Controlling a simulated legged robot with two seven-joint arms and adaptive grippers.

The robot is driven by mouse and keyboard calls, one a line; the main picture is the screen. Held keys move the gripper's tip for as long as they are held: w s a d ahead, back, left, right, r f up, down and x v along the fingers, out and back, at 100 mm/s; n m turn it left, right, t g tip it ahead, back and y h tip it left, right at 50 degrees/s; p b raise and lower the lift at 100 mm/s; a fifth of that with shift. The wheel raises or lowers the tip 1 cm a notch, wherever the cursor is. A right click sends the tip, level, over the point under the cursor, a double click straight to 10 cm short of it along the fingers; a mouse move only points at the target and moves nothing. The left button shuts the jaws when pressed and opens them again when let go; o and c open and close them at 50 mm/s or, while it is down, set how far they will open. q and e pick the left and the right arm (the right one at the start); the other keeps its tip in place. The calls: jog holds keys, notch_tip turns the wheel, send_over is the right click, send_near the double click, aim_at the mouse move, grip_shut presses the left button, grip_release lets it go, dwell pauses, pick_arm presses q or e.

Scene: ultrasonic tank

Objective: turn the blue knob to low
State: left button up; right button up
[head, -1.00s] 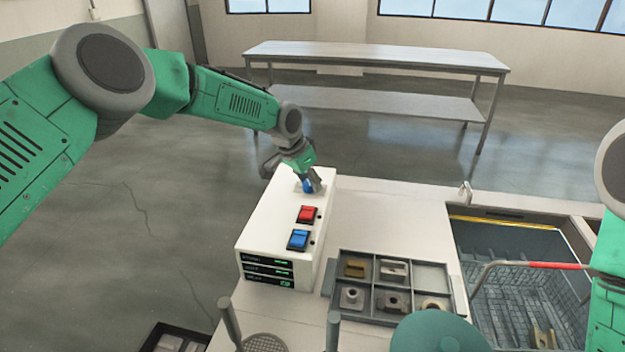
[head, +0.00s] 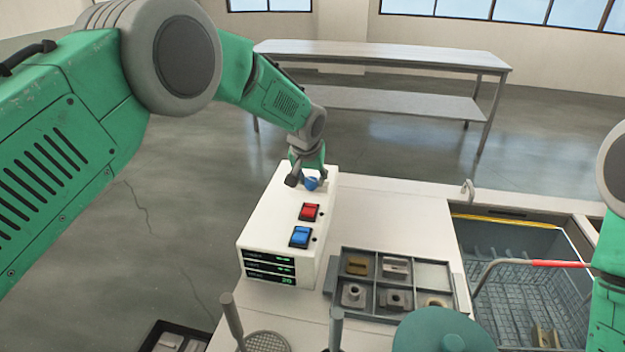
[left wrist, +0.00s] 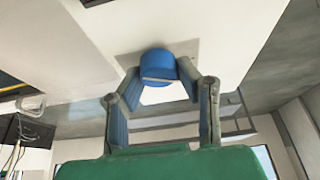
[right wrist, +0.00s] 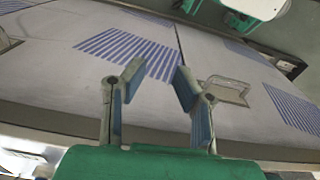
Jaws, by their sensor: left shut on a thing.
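The blue knob (head: 311,184) sits on top of the white control box (head: 259,225), near its far end. My left gripper (head: 307,180) is shut on the knob, with a finger on either side of it. In the left wrist view the knob (left wrist: 157,64) sits between the fingertips (left wrist: 160,78). The knob's setting cannot be read from these views. The right wrist view shows my right gripper (right wrist: 158,84) open and empty, its fingers apart.
A red switch (head: 310,212) and a blue switch (head: 300,236) are on the box top. Right of it are a grey parts tray (head: 331,284) and a tank with a wire basket (head: 481,285). A metal table (head: 400,55) stands behind.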

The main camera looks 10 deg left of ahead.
pick_arm(q)
jog(key=shift+s+f, duration=0.25)
jog(key=shift+f, duration=0.1)
jog(key=o, duration=1.1)
jog(key=shift+r, duration=0.2)
jog(key=shift+r, duration=0.1)
jog(key=shift+r, duration=0.25)
jog(key=v, duration=1.1)
jog(key=shift+s+d+r, duration=0.1)
jog(key=shift+d+r, duration=0.05)
